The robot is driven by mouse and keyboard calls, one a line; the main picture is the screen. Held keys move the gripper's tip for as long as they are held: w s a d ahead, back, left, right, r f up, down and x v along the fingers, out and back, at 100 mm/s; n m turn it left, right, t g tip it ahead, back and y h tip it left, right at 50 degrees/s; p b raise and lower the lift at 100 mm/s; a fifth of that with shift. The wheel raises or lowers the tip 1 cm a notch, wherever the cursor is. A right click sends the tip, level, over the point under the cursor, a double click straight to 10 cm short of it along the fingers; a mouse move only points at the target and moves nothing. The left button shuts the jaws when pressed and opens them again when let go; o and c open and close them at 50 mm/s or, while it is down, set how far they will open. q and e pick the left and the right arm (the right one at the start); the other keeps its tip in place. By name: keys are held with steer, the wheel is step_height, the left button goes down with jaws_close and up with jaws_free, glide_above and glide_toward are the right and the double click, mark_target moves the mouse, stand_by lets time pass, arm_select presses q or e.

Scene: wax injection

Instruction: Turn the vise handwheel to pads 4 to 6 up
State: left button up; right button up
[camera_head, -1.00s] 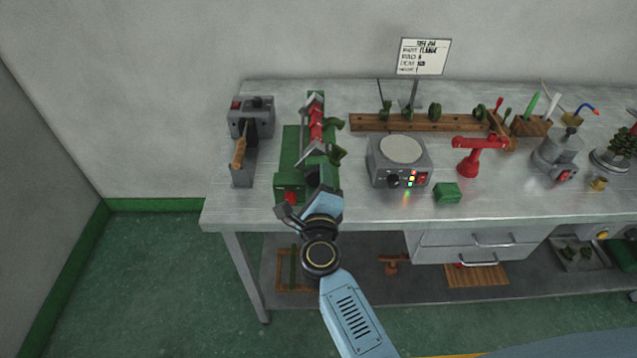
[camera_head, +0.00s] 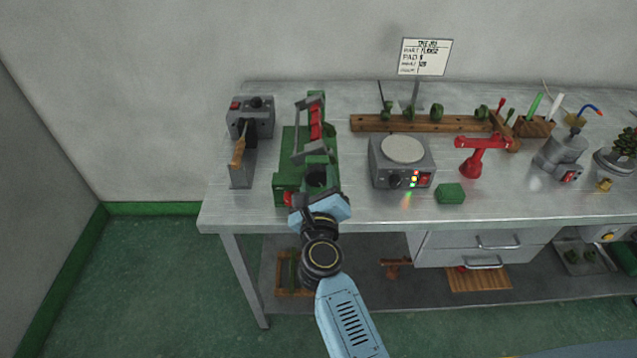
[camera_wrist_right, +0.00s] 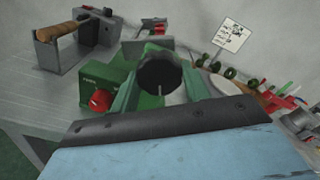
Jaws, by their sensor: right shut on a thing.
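The green vise (camera_head: 290,180) stands near the left end of the bench, with a tilted grey frame (camera_head: 310,100) and a red pad face (camera_head: 316,124) at its far part. Its dark round handwheel (camera_wrist_right: 163,76) shows in the right wrist view, in front of the green body (camera_wrist_right: 110,80) with a red knob (camera_wrist_right: 101,100). My right gripper (camera_head: 318,188) is at the near end of the vise and shut on the handwheel. The wrist partly hides the grip in the head view. Pad numbers are not readable. My left gripper is out of view.
A grey device with a wooden handle (camera_head: 238,151) stands close to the left of the vise. A round-topped hot plate (camera_head: 403,150) and a green block (camera_head: 450,194) are to the right. A wooden rail (camera_head: 365,123) lies behind. Bare bench lies along the front edge.

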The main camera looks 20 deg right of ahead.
steer(key=shift+f+m+b, duration=0.1)
steer(key=shift+m+b, duration=0.2)
steer(key=shift+m, duration=0.6)
steer(key=o, duration=1)
step_height(320, 180, up, 10)
steer(key=p, duration=1)
steer(key=shift+c, duration=0.6)
